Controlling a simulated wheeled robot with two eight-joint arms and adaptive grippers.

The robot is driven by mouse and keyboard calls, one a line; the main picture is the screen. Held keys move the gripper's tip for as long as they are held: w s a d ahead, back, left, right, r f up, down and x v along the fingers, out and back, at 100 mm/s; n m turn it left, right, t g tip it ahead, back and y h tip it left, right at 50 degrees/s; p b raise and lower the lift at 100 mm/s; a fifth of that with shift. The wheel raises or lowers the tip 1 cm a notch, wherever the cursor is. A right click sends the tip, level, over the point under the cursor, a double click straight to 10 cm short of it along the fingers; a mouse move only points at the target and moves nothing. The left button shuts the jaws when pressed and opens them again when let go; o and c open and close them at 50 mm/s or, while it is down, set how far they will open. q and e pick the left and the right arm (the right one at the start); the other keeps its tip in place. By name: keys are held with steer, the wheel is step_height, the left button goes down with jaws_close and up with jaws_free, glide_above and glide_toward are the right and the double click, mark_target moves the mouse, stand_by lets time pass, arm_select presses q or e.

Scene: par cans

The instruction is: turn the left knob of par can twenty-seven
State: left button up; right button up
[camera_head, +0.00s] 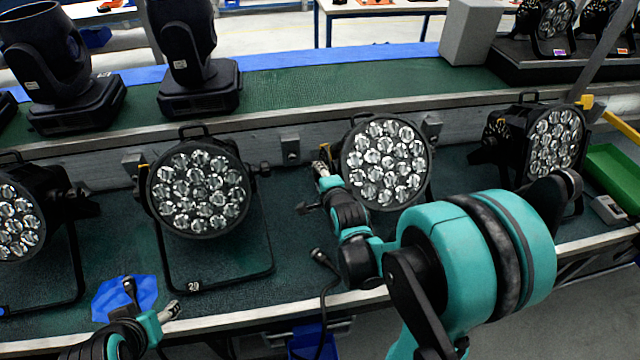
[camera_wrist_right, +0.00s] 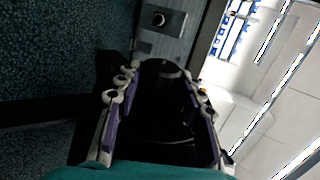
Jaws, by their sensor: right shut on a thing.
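A par can (camera_head: 385,160) with a round face of several lenses stands at the centre, its lower part partly behind my right arm. No number shows on it. My right gripper (camera_head: 322,172) is at its left side, shut on the left knob, which the fingers mostly hide in the head view. In the right wrist view the fingers (camera_wrist_right: 157,88) stand on both sides of the dark round knob (camera_wrist_right: 160,69). My left gripper (camera_head: 152,300) is open and empty at the front edge, below the neighbouring can.
A par can (camera_head: 198,188) marked 29 stands to the left, with another (camera_head: 18,222) at the far left and one (camera_head: 552,145) to the right. Moving-head lights (camera_head: 190,60) stand on the shelf behind. A cable (camera_head: 325,275) hangs over the front edge.

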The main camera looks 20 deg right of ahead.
steer(key=shift+f+t+b, duration=0.15)
steer(key=shift+t+b, duration=0.55)
steer(key=shift+b, duration=0.1)
steer(key=o, duration=1.2)
steer(key=shift+s, duration=0.15)
steer(key=v, duration=1.2)
